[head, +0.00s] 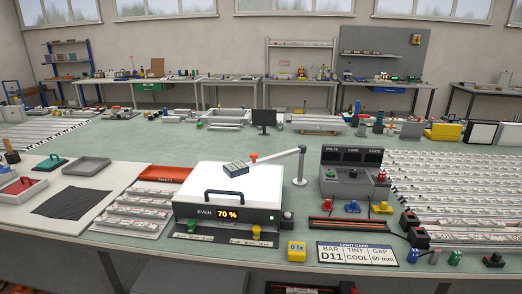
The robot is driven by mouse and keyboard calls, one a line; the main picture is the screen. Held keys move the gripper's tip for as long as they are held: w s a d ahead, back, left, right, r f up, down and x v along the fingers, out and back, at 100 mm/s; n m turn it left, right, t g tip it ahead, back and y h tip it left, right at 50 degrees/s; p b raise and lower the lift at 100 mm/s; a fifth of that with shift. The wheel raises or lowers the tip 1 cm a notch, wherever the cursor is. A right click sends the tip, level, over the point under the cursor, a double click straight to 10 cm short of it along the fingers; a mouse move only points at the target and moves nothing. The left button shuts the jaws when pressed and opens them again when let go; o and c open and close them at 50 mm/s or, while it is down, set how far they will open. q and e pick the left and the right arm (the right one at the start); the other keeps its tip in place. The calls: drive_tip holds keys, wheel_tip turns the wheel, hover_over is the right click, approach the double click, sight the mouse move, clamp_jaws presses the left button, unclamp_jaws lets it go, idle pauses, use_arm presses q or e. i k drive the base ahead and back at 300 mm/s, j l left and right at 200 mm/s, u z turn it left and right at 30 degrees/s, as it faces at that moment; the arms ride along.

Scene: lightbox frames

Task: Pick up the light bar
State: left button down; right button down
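A light card (357,254) at the front of the bench reads BAR D11, TINT COOL, GAP 60 mm. Long pale strips that look like light bars lie in rows on a rack (455,190) at the right. Shorter labelled strips lie on a stepped rack (143,207) left of centre. The strip labels are too small to read, so I cannot tell which is D11. A white lightbox (250,184) with a black front handle stands in the middle, its display reading EVEN 70 %. Neither of my grippers is in view.
A control box (352,177) labelled VOLTS, LUMS, STATE stands right of the lightbox. A post with a horizontal arm (301,165) reaches over the lightbox. Coloured clamps and a yellow block (296,251) sit near the front edge. Trays (86,166) and a dark cloth (72,203) lie at left.

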sight(150, 201)
drive_tip(key=i+l+u, duration=0.1)
drive_tip(key=i+u, duration=0.2)
drive_tip(key=i, duration=0.85)
drive_tip(key=j+u, duration=0.15)
drive_tip(key=j, duration=0.2)
drive_tip(key=i+j+u, duration=0.15)
drive_tip(key=j, duration=0.2)
drive_tip(key=i+j+u, duration=0.2)
drive_tip(key=j, duration=0.15)
drive_tip(key=k, duration=0.1)
